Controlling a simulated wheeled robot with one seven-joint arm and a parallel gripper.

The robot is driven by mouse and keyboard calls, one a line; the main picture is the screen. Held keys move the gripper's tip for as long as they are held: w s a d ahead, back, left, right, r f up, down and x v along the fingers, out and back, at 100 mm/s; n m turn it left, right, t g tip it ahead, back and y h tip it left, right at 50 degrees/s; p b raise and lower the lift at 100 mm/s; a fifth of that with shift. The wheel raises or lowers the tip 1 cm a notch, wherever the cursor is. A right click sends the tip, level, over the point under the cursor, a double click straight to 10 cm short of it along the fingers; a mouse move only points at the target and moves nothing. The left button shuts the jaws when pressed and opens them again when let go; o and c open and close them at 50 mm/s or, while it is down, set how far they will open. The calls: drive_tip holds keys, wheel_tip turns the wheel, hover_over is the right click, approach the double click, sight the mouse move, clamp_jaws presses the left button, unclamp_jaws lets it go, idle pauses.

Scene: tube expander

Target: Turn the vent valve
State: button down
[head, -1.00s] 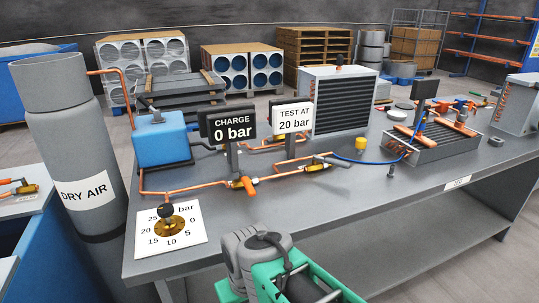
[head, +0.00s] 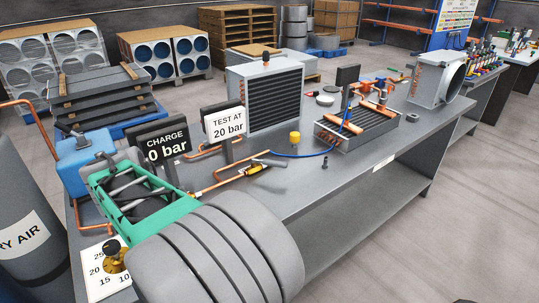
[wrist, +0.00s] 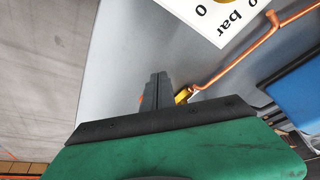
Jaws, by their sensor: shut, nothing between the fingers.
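My gripper (wrist: 156,88) shows in the wrist view as dark fingers closed together, with nothing between them. Its tips are close beside a brass valve body (wrist: 183,95) on a copper pipe (wrist: 245,55). A small orange bit, perhaps the valve's handle, shows left of the fingers; I cannot tell whether they touch it. In the head view my green gripper housing and grey arm cover this part of the bench, hiding the fingertips and the orange-handled valve. A second brass valve (head: 254,170) is visible on the pipe to the right. The round gauge (head: 114,259) is partly covered.
The "CHARGE 0 bar" sign (head: 166,143) and "TEST AT 20 bar" sign (head: 226,122) stand close to my gripper. A blue tank (head: 84,152) is at its left. A finned coil unit (head: 265,95) stands behind.

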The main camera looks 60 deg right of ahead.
drive_tip(key=s+d+r+m+g+h+p, duration=0.1)
drive_tip(key=s+d+r+m, duration=0.1)
drive_tip(key=d+m, duration=0.45)
drive_tip(key=s+d+r+m+g+h+p, duration=0.1)
drive_tip(key=s+d+r+m+g, duration=0.2)
drive_tip(key=d, duration=0.7)
drive_tip(key=m+g+p, duration=0.1)
drive_tip(key=m+p, duration=0.1)
drive_tip(key=m, duration=0.7)
approach(269, 163)
drive_tip(key=shift+n, duration=0.25)
drive_tip(key=s+f, duration=0.2)
drive_tip(key=f, duration=0.1)
drive_tip(key=s+a+f, duration=0.1)
drive_tip(key=s+f, duration=0.2)
drive_tip(key=shift+s+a+f, duration=0.1)
drive_tip(key=shift+s+a, duration=0.1)
drive_tip(key=d, duration=0.2)
drive_tip(key=d+p, duration=0.1)
drive_tip(key=shift+w+d+f, duration=0.3)
drive_tip(key=shift+d, duration=0.35)
drive_tip(key=shift+w+d+f+b, duration=0.1)
drive_tip(key=shift+f+b, duration=0.05)
drive_tip(key=shift+b, duration=0.2)
